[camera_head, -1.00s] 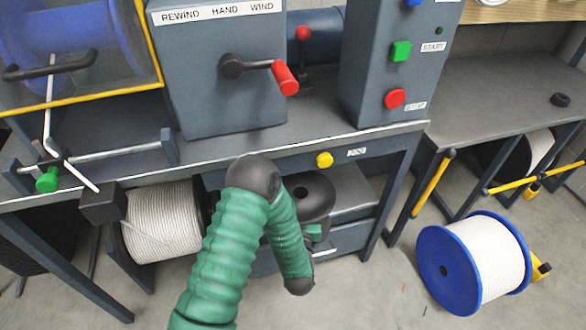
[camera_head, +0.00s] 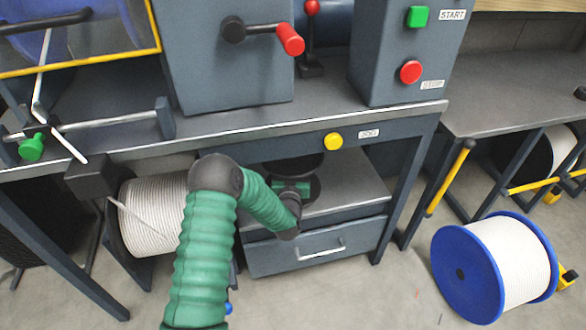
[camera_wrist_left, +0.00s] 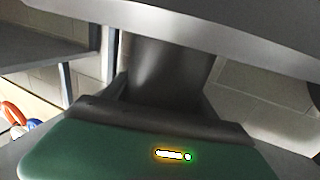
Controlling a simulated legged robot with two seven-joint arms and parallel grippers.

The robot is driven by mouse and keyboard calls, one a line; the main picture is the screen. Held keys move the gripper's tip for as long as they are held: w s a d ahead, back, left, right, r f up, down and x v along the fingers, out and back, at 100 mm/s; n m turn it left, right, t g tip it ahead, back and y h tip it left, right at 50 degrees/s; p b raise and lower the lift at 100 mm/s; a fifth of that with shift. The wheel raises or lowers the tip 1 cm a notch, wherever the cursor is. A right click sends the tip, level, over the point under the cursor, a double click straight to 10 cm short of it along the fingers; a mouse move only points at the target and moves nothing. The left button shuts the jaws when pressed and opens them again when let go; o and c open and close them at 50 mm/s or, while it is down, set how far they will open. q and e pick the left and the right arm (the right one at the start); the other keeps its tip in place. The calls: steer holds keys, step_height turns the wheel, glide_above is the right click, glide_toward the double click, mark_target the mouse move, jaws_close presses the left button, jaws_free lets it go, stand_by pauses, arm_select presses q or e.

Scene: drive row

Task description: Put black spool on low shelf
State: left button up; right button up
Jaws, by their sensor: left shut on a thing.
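The black spool (camera_head: 300,166) is under the bench, over the low shelf (camera_head: 350,190), with its upper part just below the bench's front rail. My left gripper (camera_head: 292,188) is shut on its middle, between the flanges. In the left wrist view the spool's dark core (camera_wrist_left: 165,70) stands between the jaws (camera_wrist_left: 165,108), under a broad grey flange. I cannot tell whether the spool's underside touches the shelf. My green left arm hides the shelf's left part. My right gripper is not in view.
A drawer (camera_head: 315,248) is below the shelf. A bench leg (camera_head: 408,190) bounds it on the right. A white cable reel (camera_head: 152,215) is left of my arm. A blue-flanged reel (camera_head: 468,270) stands on the floor at right. The yellow button (camera_head: 333,141) is above the shelf.

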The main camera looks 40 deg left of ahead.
arm_select(q)
steer(key=shift+a+r, duration=0.1)
steer(key=shift+r, duration=0.05)
steer(key=shift+f+b, duration=0.3)
steer(key=shift+s+f, duration=0.1)
